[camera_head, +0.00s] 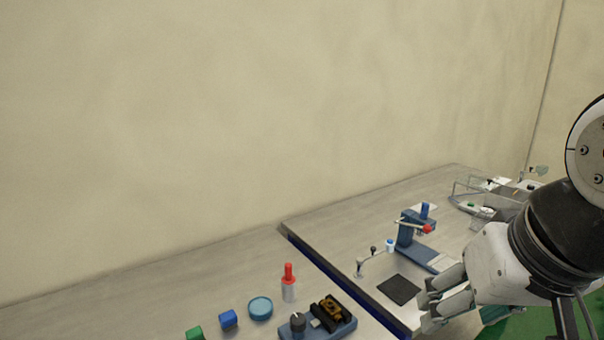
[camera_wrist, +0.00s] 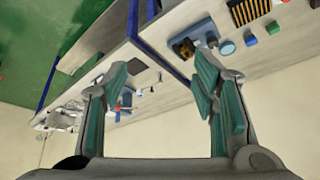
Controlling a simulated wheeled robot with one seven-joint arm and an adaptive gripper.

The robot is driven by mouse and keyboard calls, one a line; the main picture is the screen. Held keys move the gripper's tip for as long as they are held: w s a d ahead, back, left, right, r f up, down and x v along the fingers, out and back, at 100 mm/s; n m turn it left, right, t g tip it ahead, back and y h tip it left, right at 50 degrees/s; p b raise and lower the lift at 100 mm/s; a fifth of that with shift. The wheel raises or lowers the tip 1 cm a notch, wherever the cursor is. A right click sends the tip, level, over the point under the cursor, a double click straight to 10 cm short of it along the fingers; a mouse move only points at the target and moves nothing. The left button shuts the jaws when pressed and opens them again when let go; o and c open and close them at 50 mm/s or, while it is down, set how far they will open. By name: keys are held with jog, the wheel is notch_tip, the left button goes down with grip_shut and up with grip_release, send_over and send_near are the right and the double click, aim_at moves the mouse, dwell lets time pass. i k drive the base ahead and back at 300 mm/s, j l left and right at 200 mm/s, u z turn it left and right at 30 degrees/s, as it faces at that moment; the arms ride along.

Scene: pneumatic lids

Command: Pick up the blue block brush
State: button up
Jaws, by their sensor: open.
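A small blue block (camera_head: 228,319) sits near the bottom edge of the head view on the left bench; it is the likely blue block brush, but no bristles show. It also shows in the wrist view (camera_wrist: 251,40), at the upper right beyond the right finger. My gripper (camera_head: 446,301) is over the right bench in the head view, well to the right of the block. In the wrist view my gripper's fingers (camera_wrist: 160,72) are spread apart with nothing between them.
A green block (camera_head: 194,333), a round blue dish (camera_head: 260,308) and a red-topped bottle (camera_head: 289,284) stand close to the blue block. A blue-based fixture (camera_head: 335,326) lies right of them. A blue press (camera_head: 408,234) stands on the right bench. The left bench's back is clear.

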aim_at(228, 319)
jog(key=u, duration=0.9)
